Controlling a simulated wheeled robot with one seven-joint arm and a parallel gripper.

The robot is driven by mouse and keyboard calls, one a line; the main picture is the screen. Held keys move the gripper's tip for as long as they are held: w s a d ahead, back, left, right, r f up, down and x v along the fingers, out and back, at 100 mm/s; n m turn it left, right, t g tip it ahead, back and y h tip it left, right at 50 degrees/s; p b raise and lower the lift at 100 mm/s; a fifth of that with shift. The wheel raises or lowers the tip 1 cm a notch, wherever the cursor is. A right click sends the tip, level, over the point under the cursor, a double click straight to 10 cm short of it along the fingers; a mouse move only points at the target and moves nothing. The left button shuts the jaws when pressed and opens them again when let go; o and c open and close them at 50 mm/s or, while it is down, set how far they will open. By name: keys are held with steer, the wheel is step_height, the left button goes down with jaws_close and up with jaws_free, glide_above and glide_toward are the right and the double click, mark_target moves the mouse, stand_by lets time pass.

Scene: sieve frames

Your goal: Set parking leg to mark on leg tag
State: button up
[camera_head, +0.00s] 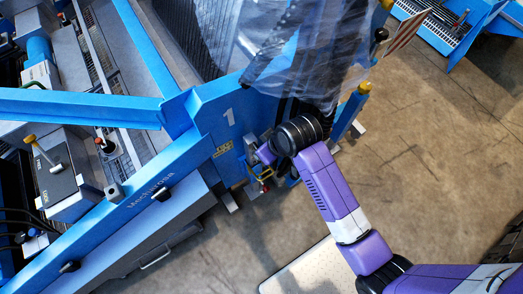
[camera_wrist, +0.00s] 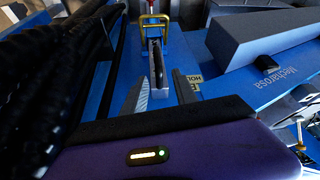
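In the head view my purple gripper (camera_head: 266,153) is at the blue frame's end plate, just above a small yellow bracket (camera_head: 265,175). In the wrist view my gripper (camera_wrist: 162,90) has its two fingers apart. A narrow upright metal piece (camera_wrist: 157,62) shows in line with the gap, and the yellow bracket (camera_wrist: 152,24) is beyond it with a red part above. I cannot tell whether the fingers touch the metal piece. It may be part of the parking leg, but I cannot tell. A partly hidden label (camera_wrist: 194,82) is right of the fingers. No leg mark is readable.
The blue machine frame (camera_head: 175,188), lettered Mecharosa, fills the left. Its end plate (camera_head: 222,112) bears a 1. A dark, film-like mass (camera_head: 310,50) hangs above my wrist. Bare concrete floor (camera_head: 435,150) is at right; a pale mat (camera_head: 305,275) lies below.

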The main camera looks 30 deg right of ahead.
steer(key=shift+s+r, duration=0.2)
steer(key=shift+r, duration=0.25)
steer(key=shift+c, duration=0.4)
